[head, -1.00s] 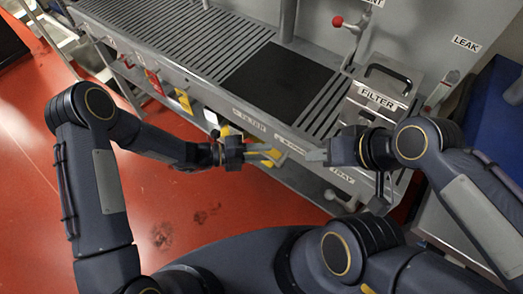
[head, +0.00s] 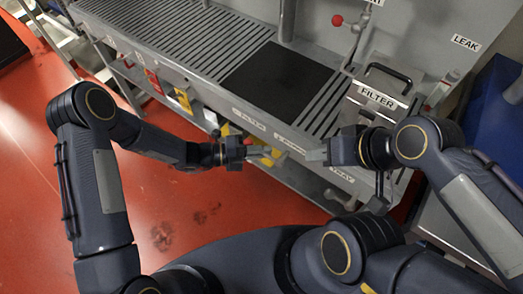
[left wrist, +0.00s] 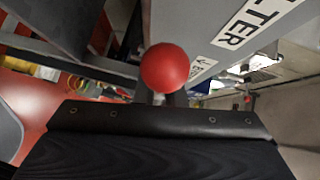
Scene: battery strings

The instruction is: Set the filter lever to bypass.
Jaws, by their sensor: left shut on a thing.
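In the head view my left gripper (head: 268,154) is at the front edge of the bench, below the FILTER label (head: 249,119). It is shut on the lever; the grip itself is mostly hidden. My right gripper (head: 317,155) hangs in front of the bench to the right, apart from the lever; its jaw gap is not clear.
The grey bench has slatted grating and a black mat (head: 277,83). A FILTER box (head: 377,100) with a black handle stands at the right. Another red-knobbed lever (head: 338,20) is on the back panel. Yellow and red tags hang along the front edge. Red floor is open at left.

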